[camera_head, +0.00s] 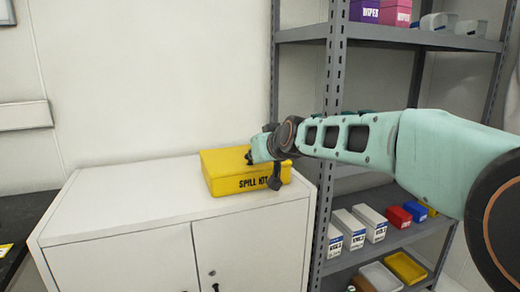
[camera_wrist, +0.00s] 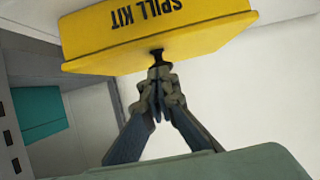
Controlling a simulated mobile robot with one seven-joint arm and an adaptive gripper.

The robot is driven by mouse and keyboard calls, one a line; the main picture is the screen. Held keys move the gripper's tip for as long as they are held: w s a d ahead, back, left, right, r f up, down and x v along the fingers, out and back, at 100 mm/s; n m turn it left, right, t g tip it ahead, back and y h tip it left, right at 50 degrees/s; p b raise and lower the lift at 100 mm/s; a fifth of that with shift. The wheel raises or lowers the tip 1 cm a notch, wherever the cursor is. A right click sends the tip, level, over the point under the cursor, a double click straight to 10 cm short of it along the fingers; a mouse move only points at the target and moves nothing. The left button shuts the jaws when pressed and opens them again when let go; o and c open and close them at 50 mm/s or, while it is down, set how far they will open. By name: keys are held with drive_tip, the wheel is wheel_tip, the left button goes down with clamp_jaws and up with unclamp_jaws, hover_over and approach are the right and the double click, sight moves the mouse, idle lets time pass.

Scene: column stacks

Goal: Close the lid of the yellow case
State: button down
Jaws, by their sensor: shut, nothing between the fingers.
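The yellow case (camera_head: 222,177), lettered SPILL KIT, sits on top of a white cabinet. Its lid looks flat and down, with no gap that I can make out; my wrist covers part of its right side. In the wrist view the case (camera_wrist: 190,32) fills the top, with its lettering upside down. My gripper (camera_head: 249,158) is at the top of the case, near the middle. In the wrist view my gripper (camera_wrist: 157,88) is shut and empty, its tips at a small black part (camera_wrist: 156,56) on the case's edge; I cannot tell whether they touch.
The white cabinet top (camera_head: 130,195) is clear left of the case. A grey shelf rack (camera_head: 333,110) stands close on the right, with boxes and bins (camera_head: 405,268) on its shelves. A dark surface (camera_head: 25,220) is at the far left.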

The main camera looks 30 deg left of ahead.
drive_tip(key=shift+s+d+f, duration=0.1)
drive_tip(key=shift+d+f, duration=0.05)
drive_tip(key=shift+f, duration=0.85)
wheel_tip(320, 180, up, 5)
drive_tip(key=p, duration=0.3)
drive_tip(key=s+d+f+b, duration=0.2)
drive_tip(key=s+d+f, duration=0.1)
drive_tip(key=s+d, duration=0.2)
drive_tip(key=shift+s+d+b, duration=0.4)
drive_tip(key=shift+d, duration=0.75)
drive_tip(key=shift+s+f, duration=0.1)
